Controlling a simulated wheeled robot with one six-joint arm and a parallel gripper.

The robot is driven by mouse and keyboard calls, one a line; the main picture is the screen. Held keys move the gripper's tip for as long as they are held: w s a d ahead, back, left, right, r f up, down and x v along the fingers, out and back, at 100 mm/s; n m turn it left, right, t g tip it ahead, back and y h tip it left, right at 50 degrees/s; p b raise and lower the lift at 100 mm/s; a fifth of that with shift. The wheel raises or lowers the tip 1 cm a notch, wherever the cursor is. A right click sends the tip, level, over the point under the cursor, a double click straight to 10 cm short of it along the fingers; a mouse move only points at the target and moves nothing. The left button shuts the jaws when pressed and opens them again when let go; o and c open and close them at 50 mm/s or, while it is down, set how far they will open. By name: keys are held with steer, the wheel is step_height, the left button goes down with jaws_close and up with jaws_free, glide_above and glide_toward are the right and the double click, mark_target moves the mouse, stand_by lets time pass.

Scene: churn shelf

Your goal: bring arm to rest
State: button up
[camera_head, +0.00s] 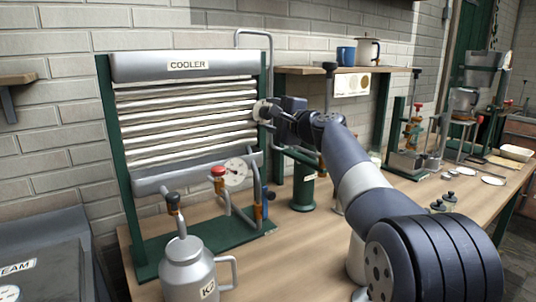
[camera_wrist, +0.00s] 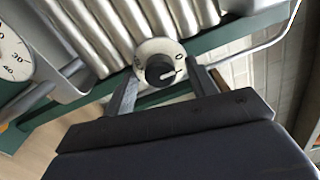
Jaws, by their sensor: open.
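My gripper (camera_wrist: 163,78) is open, with its two fingers spread on either side of a black knob (camera_wrist: 159,70) on a round white dial (camera_wrist: 149,49). Whether the fingers touch the knob cannot be told. In the head view my arm reaches from the lower right, and my gripper (camera_head: 277,112) is at the right edge of the cooler (camera_head: 187,66), in front of the dial, which it partly hides. Nothing is held between the fingers.
A steel can (camera_head: 187,272), a red-handled valve (camera_head: 218,172) and a gauge (camera_head: 235,172) are at the cooler's lower front. A shelf (camera_head: 345,69) with a blue mug (camera_head: 346,56) and a pot (camera_head: 368,50) stands behind my arm. Several small items lie on the bench at right.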

steer(key=shift+s, duration=0.1)
steer(key=b+v, duration=0.3)
steer(key=v, duration=0.7)
steer(key=w+a+m+p, duration=0.5)
steer(key=w+m+p, duration=0.3)
steer(key=m+p, duration=0.9)
steer(key=p, duration=0.4)
steer(key=shift+w+a+m, duration=0.15)
steer(key=shift+w+m, duration=0.15)
steer(key=shift+m, duration=0.1)
steer(key=shift+r, duration=0.1)
stand_by(0.4)
